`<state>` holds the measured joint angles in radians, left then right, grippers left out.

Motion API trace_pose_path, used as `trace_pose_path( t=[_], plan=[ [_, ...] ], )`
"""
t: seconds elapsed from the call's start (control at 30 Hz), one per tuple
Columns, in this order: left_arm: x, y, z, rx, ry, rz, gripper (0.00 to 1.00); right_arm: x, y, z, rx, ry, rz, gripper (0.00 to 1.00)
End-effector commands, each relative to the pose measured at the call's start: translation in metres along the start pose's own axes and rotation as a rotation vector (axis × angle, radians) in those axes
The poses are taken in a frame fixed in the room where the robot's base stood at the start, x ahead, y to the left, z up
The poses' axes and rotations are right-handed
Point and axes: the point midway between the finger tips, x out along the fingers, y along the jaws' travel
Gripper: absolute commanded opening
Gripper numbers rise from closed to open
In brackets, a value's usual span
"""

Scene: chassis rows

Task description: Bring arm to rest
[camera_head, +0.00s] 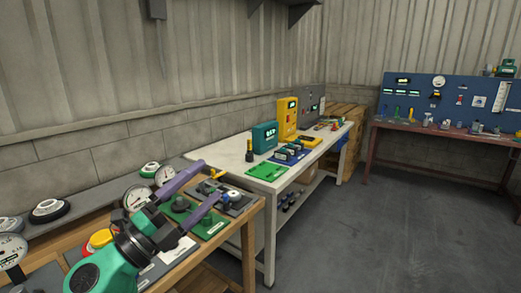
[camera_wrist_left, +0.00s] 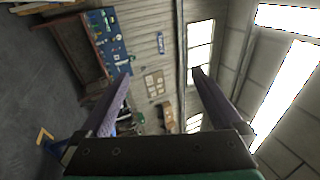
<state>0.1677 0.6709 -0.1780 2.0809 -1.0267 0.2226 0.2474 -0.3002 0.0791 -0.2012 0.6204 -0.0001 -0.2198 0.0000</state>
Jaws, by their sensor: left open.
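My left arm comes in at the lower left of the head view, green with a black wrist. Its gripper (camera_head: 208,186) has two purple fingers, spread apart with nothing seen between them. It is above the wooden bench at the left. In the left wrist view the two purple fingers of the gripper (camera_wrist_left: 163,88) stand wide apart and empty, with the room's far wall and bright windows behind them. My right gripper does not show in either view.
The wooden bench (camera_head: 252,210) holds dials, a red and yellow button and green boards close below my left gripper. A white table (camera_head: 232,148) carries green and yellow boxes. A blue-panelled bench (camera_head: 450,92) stands at the back right. The grey floor (camera_head: 350,235) is clear.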

Motion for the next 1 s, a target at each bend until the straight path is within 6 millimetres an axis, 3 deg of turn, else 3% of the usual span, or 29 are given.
trace_pose_path(
  t=[0.07, 0.13, 0.2, 0.27, 0.3, 0.4, 0.6, 0.83, 1.0],
  plan=[
    [-0.027, 0.012, 0.048, -0.266, -0.297, -0.075, 1.0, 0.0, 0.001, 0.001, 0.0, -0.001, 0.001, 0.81],
    [-0.066, 0.048, 0.088, -0.489, -0.581, -0.068, 1.0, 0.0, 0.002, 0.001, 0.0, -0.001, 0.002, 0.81],
    [-0.11, 0.095, 0.108, -0.671, -0.822, -0.008, 1.0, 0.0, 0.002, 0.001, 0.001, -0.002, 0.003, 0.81],
    [-0.148, 0.135, 0.11, -0.808, -1.002, 0.071, 1.0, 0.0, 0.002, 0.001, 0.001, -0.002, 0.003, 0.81],
    [-0.173, 0.161, 0.105, -0.887, -1.107, 0.132, 1.0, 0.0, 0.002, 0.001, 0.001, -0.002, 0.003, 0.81],
    [-0.225, 0.21, 0.08, -1.044, -1.311, 0.288, 1.0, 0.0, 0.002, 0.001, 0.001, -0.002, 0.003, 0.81],
    [-0.297, 0.265, 0.014, -1.255, -1.561, 0.583, 1.0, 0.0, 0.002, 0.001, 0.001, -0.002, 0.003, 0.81],
    [-0.353, 0.289, -0.064, -1.421, -1.72, 0.907, 1.0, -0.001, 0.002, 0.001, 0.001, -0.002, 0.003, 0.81],
    [-0.368, 0.351, -0.061, -1.406, -1.736, 0.928, 1.0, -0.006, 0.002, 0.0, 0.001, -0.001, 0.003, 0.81]
  ],
)
